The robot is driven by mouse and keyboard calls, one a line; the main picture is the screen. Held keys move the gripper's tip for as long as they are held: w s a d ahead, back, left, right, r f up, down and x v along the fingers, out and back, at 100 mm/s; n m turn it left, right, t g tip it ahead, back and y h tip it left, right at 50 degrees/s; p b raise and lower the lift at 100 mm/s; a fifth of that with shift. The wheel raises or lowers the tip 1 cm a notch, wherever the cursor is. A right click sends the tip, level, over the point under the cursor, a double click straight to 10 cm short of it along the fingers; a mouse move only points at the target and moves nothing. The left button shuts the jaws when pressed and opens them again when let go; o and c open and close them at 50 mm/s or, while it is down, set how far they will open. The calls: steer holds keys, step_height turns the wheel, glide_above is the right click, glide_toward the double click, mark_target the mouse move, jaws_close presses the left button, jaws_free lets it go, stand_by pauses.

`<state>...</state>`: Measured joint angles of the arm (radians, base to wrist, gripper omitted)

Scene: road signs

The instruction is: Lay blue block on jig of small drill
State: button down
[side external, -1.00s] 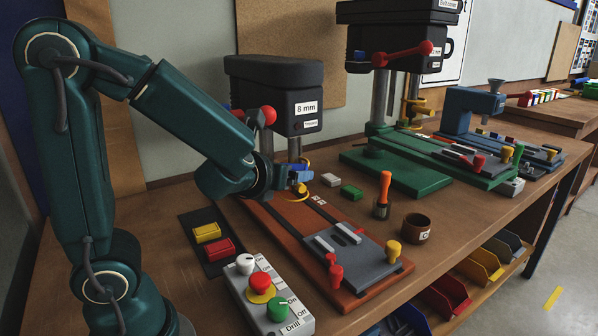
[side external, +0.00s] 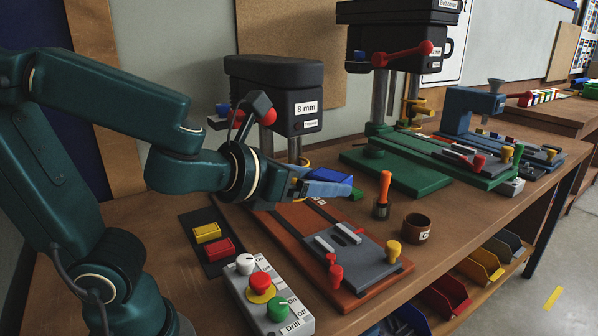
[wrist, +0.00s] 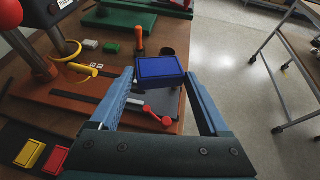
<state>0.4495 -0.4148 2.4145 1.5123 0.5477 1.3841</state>
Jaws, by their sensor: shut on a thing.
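My gripper (side external: 322,186) is shut on the blue block (side external: 332,175) and holds it in the air above the orange-brown base (side external: 290,225) of the small drill (side external: 277,95), labelled 8 mm. The block also shows between the fingertips of my gripper (wrist: 160,76) in the wrist view (wrist: 160,67). The jig (side external: 372,263) is a grey plate with light rails near the front of that base. It lies below and to the right of the block in the side view. No block shows on it. In the wrist view, the held block and fingers partly hide the jig.
A yellow block (side external: 207,232) and a red block (side external: 219,248) lie on a dark mat. A control box (side external: 270,300) stands in front. Red clamp (side external: 334,272) and yellow knob (side external: 393,250) rise beside the jig. An orange-handled tool (side external: 384,195) and brown cup (side external: 417,228) stand behind it.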

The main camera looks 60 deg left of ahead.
steer(key=a, duration=0.3)
steer(key=shift+r, duration=0.2)
steer(key=r+m+h, duration=0.1)
steer(key=h, duration=0.1)
steer(key=w+r+m+h, duration=0.1)
steer(key=m+h, duration=0.1)
steer(key=d+r+m+h, duration=0.1)
steer(key=r+m+h, duration=0.1)
steer(key=shift+w, duration=0.2)
steer(key=shift+w+d+f+m+g+h, duration=0.2)
steer(key=shift+w+f+m+h, duration=0.1)
steer(key=shift+w+f, duration=0.2)
steer(key=shift+w+d+f+m+g+h, duration=0.1)
steer(key=shift+w+f+m+g+h, duration=0.1)
steer(key=shift+w+f+m+h, duration=0.25)
steer(key=w+a+f, duration=0.2)
steer(key=w+f, duration=0.2)
steer(key=f, duration=0.1)
steer(key=n+y, duration=0.2)
steer(key=y, duration=0.1)
glide_above(324, 241)
step_height(324, 241, down, 7)
steer(key=shift+t+h, duration=0.25)
steer(key=shift+t, duration=0.15)
steer(key=shift+f, duration=3.8)
